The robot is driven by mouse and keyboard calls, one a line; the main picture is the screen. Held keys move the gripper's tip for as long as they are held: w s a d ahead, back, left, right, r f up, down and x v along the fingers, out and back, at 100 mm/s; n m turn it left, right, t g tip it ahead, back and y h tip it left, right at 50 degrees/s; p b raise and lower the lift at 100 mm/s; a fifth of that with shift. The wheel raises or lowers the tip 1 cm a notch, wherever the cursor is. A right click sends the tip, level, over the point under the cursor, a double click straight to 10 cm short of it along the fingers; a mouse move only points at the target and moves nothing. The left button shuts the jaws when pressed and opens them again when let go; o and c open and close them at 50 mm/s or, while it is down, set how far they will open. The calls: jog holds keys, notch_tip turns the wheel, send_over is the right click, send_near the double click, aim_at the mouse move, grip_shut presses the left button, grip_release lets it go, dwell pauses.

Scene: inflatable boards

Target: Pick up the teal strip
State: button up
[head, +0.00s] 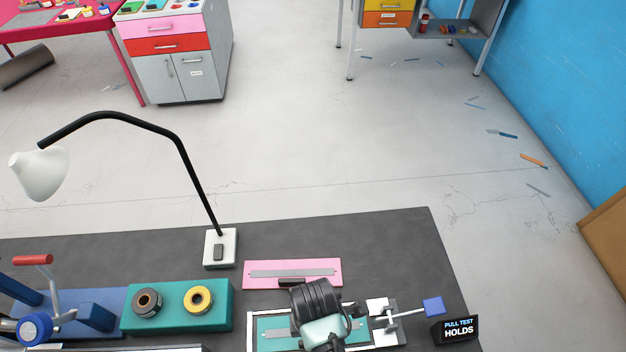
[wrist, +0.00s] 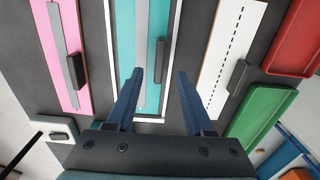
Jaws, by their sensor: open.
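The teal strip (wrist: 157,28) lies flat in a white-edged frame, with a grey band and a dark block (wrist: 160,62) on it. It also shows in the head view (head: 266,326), partly hidden by my arm. My gripper (wrist: 160,76) is open and empty, with its two blue fingers spread over the near part of the teal strip. I cannot tell whether the fingertips touch it. In the head view my wrist covers the fingertips.
A pink strip (wrist: 71,35) with a grey band lies to the left, and a white dashed strip (wrist: 232,35) to the right. Red (wrist: 297,38) and green (wrist: 262,116) trays lie further right. In the head view, a lamp (head: 219,249) and a teal tape holder (head: 222,318) stand left.

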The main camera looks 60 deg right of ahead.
jog(key=shift+d+f, duration=0.1)
jog(key=shift+f, duration=1.95)
grip_shut()
